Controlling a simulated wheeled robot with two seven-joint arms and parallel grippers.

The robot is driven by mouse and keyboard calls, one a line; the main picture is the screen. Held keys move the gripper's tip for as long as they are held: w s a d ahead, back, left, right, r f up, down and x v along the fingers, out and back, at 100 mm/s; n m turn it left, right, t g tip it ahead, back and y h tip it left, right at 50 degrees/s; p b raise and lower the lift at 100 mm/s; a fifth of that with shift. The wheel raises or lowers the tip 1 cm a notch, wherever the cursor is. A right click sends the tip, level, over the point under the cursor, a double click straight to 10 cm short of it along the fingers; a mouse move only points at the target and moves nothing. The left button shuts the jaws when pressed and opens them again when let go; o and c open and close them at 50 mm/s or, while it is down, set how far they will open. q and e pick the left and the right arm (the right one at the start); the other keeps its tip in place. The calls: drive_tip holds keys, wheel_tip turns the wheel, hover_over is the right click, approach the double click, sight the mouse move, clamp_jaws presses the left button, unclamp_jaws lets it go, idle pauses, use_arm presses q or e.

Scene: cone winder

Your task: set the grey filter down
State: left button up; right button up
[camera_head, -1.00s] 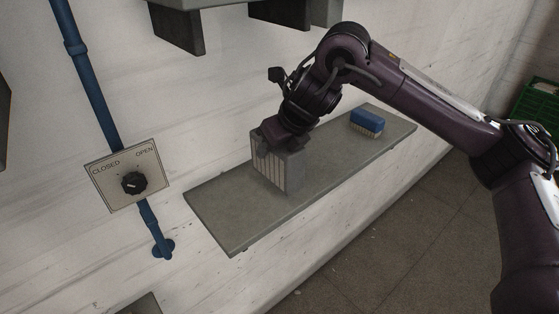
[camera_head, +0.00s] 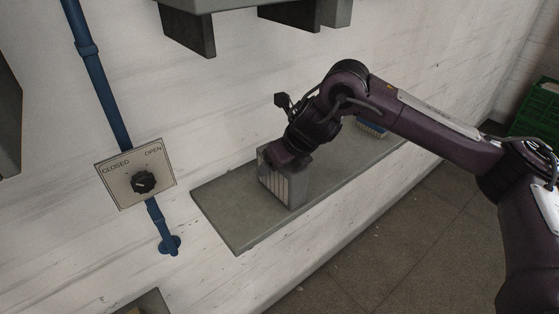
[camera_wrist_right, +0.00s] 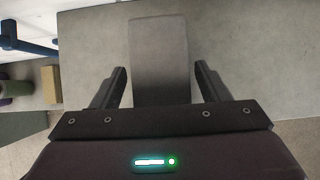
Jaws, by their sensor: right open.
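The grey filter (camera_head: 285,188) is a boxy block with a pale pleated face, upright on the grey ledge (camera_head: 235,219) along the wall. My right gripper (camera_head: 284,158) is at the top of the filter, coming down from above. In the right wrist view the filter (camera_wrist_right: 158,58) stands between the two fingers of the gripper (camera_wrist_right: 161,82), with a visible gap on each side. The gripper is open around it. The filter's underside is hidden. My left gripper is not in view.
A valve plate (camera_head: 135,175) with a black knob is on the wall at left, over a blue pipe (camera_head: 95,85). A green crate (camera_head: 535,112) stands far right. The ledge's left end is clear.

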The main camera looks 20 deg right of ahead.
drive_tip(key=shift+r, duration=0.15)
drive_tip(key=shift+b+v, duration=0.45)
drive_tip(key=shift+v, duration=0.6)
drive_tip(key=p+v, duration=0.1)
drive_tip(key=v, duration=0.7)
drive_tip(key=shift+d+r, duration=0.1)
drive_tip(key=shift+r, duration=0.05)
drive_tip(key=shift+s+d+r, duration=0.15)
drive_tip(key=shift+s+r, duration=0.3)
drive_tip(key=shift+r, duration=0.05)
